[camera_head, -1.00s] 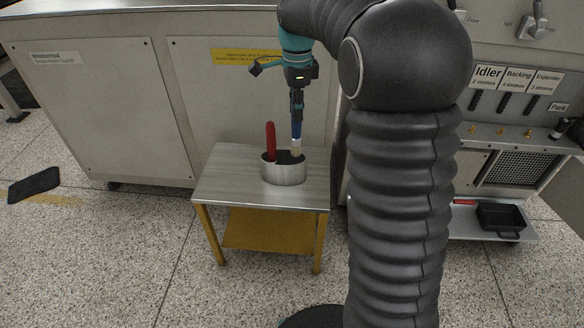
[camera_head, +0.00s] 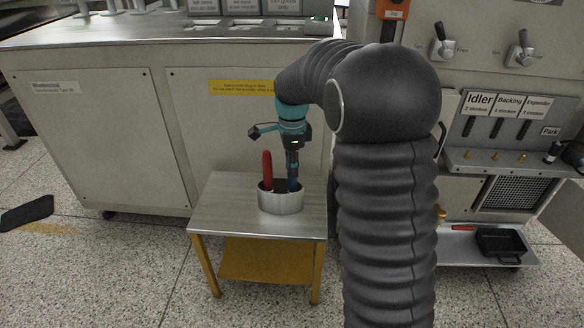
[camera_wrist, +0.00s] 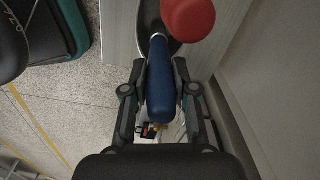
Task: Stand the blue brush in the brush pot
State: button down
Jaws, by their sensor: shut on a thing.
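The blue brush (camera_head: 292,185) is upright in my gripper (camera_head: 292,166), with its lower end hidden inside the brush pot. The brush pot (camera_head: 281,204) is a round, metal-grey pot on a small table. A red-handled brush (camera_head: 267,171) stands in it, left of the blue one. In the wrist view the blue handle (camera_wrist: 162,85) lies between the two fingers of my gripper (camera_wrist: 160,70), which is shut on it. The red handle end (camera_wrist: 187,17) is close by, at upper right. Whether the blue brush touches the pot's floor is hidden.
The small table (camera_head: 222,210) has a grey top, yellow legs and a yellow lower shelf (camera_head: 258,262). A grey cabinet (camera_head: 110,140) stands behind it. A machine with levers and a shelf holding a black tray (camera_head: 500,243) is at right.

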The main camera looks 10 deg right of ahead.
jog(key=shift+s+f, duration=0.15)
jog(key=shift+f, duration=0.25)
jog(key=c, duration=0.9)
grip_release()
jog(key=shift+f, duration=0.1)
jog(key=shift+c, duration=0.2)
